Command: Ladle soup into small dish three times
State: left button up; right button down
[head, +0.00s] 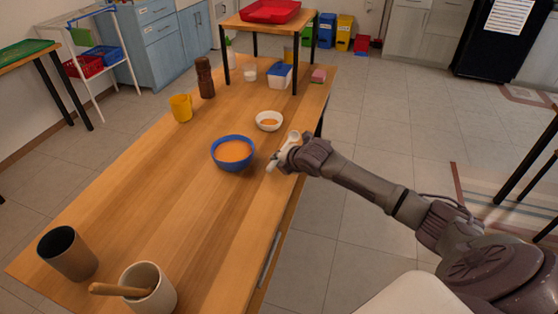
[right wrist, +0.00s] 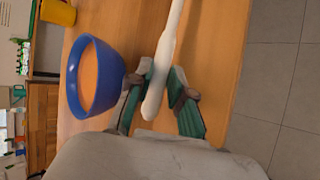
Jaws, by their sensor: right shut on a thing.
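A blue bowl (head: 233,153) of orange soup stands on the wooden table; it also shows in the right wrist view (right wrist: 95,75). A small white dish (head: 269,121) with some orange soup in it stands just beyond the bowl, to its right. My right gripper (head: 284,156) is shut on the handle of a white ladle (head: 272,164), right of the blue bowl and near the table's right edge. The ladle's pale handle runs between the fingers in the right wrist view (right wrist: 165,70). Whether the ladle holds soup cannot be told. My left gripper is not in view.
A yellow mug (head: 181,108) and a brown pepper mill (head: 205,78) stand farther back. A dark cup (head: 67,253) and a white crock (head: 148,290) with a wooden tool stand at the near end. A raised shelf (head: 265,23) carries a red tray. The table's middle left is clear.

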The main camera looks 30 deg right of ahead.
jog(key=c, duration=1)
grip_release()
jog(key=shift+o, duration=0.2)
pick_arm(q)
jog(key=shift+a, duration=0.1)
pick_arm(e)
jog(key=v, duration=1.2)
